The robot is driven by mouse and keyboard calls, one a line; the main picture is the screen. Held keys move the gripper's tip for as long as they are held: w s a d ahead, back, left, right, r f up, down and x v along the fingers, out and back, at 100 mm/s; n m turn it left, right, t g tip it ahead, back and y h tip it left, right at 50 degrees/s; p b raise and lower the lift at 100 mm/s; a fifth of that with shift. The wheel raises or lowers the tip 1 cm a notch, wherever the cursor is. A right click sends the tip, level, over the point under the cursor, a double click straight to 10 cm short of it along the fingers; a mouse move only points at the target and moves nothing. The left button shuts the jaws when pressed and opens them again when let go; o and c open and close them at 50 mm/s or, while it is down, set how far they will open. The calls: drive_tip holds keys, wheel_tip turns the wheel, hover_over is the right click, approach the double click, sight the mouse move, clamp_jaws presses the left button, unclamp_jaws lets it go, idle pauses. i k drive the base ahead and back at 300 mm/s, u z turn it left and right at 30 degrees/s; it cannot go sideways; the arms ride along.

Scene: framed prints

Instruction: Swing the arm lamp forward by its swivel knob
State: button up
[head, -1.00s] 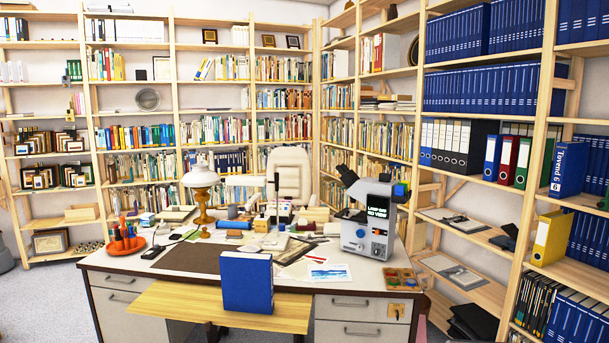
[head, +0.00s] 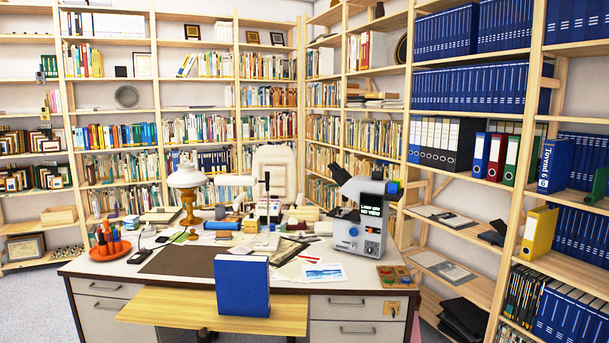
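A table lamp with a white shade (head: 187,178) and a turned brown stem stands at the back left of the desk. A white horizontal tube (head: 233,180) is right of the shade, and a thin dark upright post (head: 267,197) stands just right of it. I cannot tell whether tube and post are joined as the arm lamp, and no swivel knob can be made out at this size. A grey-white microscope-like device (head: 360,222) with a lit text screen stands at the desk's right. My gripper is not in view.
The cluttered desk (head: 340,285) has a blue upright binder (head: 242,286) on a wooden board (head: 170,305) at its front. An orange tray with pens (head: 110,246) sits at the left. Bookshelves line the back and right; grey floor shows at lower left.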

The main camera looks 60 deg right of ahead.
sight(268, 174)
drive_tip(key=u, duration=0.35)
drive_tip(key=k, duration=0.15)
drive_tip(key=z, duration=1.5)
drive_tip(key=i, duration=0.5)
drive_tip(key=z, duration=0.4)
